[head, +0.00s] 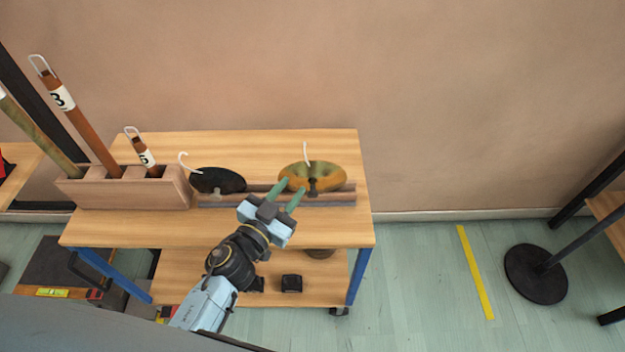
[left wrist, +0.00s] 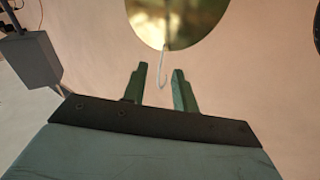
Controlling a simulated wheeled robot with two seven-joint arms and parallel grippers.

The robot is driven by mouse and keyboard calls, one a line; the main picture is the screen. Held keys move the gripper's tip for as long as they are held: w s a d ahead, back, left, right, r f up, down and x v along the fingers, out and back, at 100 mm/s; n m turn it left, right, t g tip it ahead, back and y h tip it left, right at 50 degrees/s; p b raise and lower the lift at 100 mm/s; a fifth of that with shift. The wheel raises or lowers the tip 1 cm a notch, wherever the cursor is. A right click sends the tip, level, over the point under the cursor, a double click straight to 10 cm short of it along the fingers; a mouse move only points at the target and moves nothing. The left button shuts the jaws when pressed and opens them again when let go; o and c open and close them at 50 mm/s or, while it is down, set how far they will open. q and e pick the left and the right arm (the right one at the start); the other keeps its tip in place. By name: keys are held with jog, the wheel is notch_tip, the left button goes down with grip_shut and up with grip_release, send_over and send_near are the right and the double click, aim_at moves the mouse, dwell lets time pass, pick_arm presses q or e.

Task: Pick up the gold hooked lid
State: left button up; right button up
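The gold hooked lid (head: 325,176) rests on a low rail at the right of the wooden table top in the head view, its pale hook rising from it. In the left wrist view the gold lid (left wrist: 178,18) fills the upper middle, and its hook (left wrist: 162,68) hangs down between the fingertips' directions. My left gripper (head: 287,194) is open, with green fingers pointing up toward the lid's lower left. My right gripper is not in view.
A black hooked lid (head: 217,181) stands left of the gold one on the same rail (head: 230,203). A wooden holder (head: 130,194) with numbered sticks stands at the table's left. A black round stand base (head: 535,273) is on the floor at right.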

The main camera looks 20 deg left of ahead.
aim_at(307, 164)
pick_arm(q)
jog(key=x, duration=0.7)
jog(key=shift+w+a+r, duration=0.15)
jog(key=shift+w+r, duration=0.05)
jog(key=shift+r, duration=0.05)
jog(key=shift+c, duration=0.2)
grip_shut()
jog(key=shift+s, duration=0.1)
dwell(0.8)
